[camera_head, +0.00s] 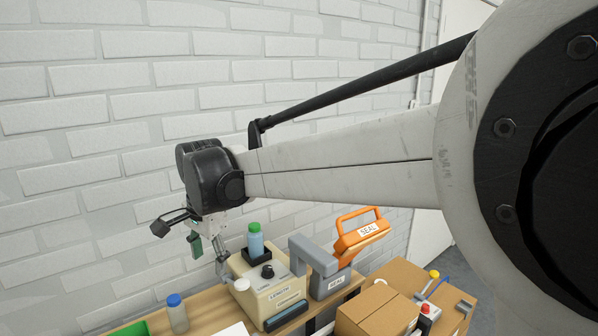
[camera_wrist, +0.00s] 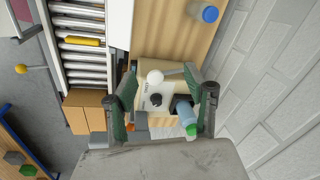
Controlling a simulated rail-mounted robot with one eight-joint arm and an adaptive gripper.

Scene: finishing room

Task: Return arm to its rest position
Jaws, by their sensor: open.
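My arm stretches from the right of the head view across to the left, in front of the white brick wall. My gripper (camera_head: 208,256) hangs at its far end, fingers pointing down. It is beside and above the beige machine (camera_head: 258,292). In the wrist view my gripper (camera_wrist: 161,80) has its two green-padded fingers spread apart with nothing held between them. The beige machine (camera_wrist: 152,88) shows below and between the fingers. A light-blue bottle with a green cap (camera_head: 256,242) stands on the machine; it also shows near the right finger in the wrist view (camera_wrist: 186,115).
A blue-capped bottle (camera_head: 177,312) stands on the wooden bench (camera_head: 210,309). A grey device (camera_head: 328,283) with an orange "SEAL" handle (camera_head: 361,235) is right of the machine. A cardboard box (camera_head: 378,310) is at front right. A roller conveyor (camera_wrist: 80,50) shows in the wrist view.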

